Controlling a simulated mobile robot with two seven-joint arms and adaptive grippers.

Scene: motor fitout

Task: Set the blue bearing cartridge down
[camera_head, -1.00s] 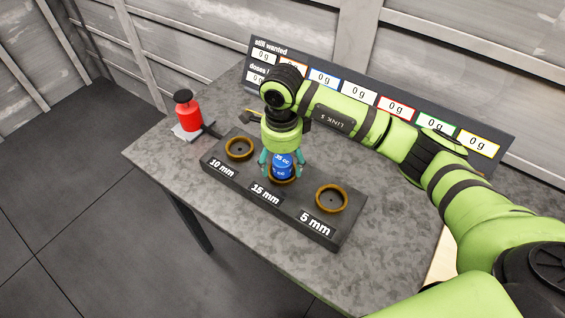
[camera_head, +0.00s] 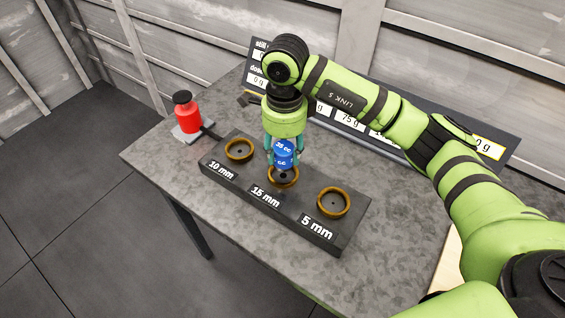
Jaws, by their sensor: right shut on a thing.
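The blue bearing cartridge (camera_head: 284,153), with white lettering, is upright between the teal fingers of my right gripper (camera_head: 284,158). The gripper points down and is shut on it. The cartridge is just above the middle brown ring (camera_head: 283,182), at the 15 mm label of the dark block (camera_head: 233,184). Its lower end shows above the ring, with the dark inside of the ring visible below. My left gripper is not in view.
Brown rings at the 10 mm label (camera_head: 239,149) and 5 mm label (camera_head: 333,202) look empty. A display board (camera_head: 499,150) stands behind, partly covered by my right arm.

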